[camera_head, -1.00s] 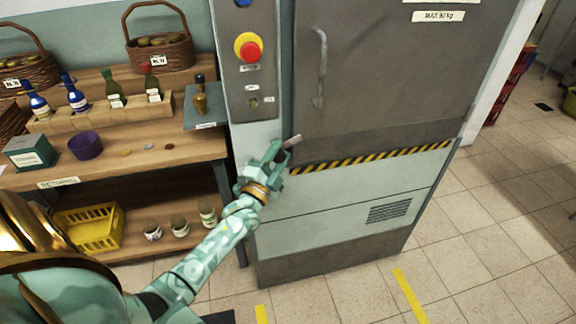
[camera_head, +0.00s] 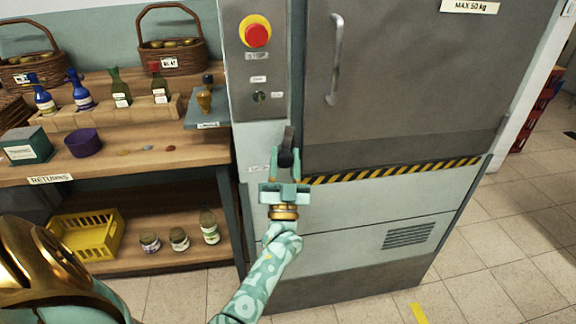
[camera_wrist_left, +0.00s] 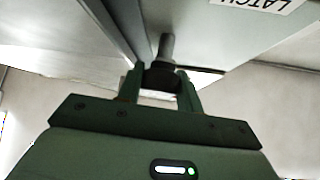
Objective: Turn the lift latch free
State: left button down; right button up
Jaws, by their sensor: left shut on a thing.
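The lift latch (camera_head: 289,138) is a dark lever low on the lift's front, beside the lower left corner of the grey door (camera_head: 410,80). It points up. My left gripper (camera_head: 286,162) is shut on the latch from below, a finger on each side. In the left wrist view the grey latch lever (camera_wrist_left: 167,46) rises from its dark round part, which sits between the fingers (camera_wrist_left: 161,82). A white label reading LATCH (camera_wrist_left: 262,4) is at the top there. My right gripper is not in view.
The control panel (camera_head: 257,75) with a red stop button (camera_head: 257,35) is above the latch. A door handle (camera_head: 335,60) is to the right. A wooden shelf (camera_head: 120,165) with bottles, baskets and jars stands close on the left. Tiled floor (camera_head: 480,250) is clear at right.

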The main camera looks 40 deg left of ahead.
pick_arm(q)
jog(key=n+g+y, duration=0.1)
jog(key=n+y, duration=0.1)
jog(key=n+g+y+b, duration=0.1)
jog(key=n, duration=0.1)
jog(key=shift+f+g, duration=0.25)
jog(key=shift+g, duration=0.05)
jog(key=shift+n+g+y, duration=0.4)
jog(key=shift+n, duration=0.3)
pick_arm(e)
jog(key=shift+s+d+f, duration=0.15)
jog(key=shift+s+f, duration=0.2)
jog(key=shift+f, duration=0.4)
pick_arm(q)
jog(key=shift+r+n+g+y, duration=0.1)
jog(key=shift+n+g+y, duration=0.2)
jog(key=shift+n, duration=0.2)
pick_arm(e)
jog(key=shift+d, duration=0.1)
pick_arm(q)
jog(key=c, duration=0.9)
grip_release()
jog(key=shift+r, duration=0.1)
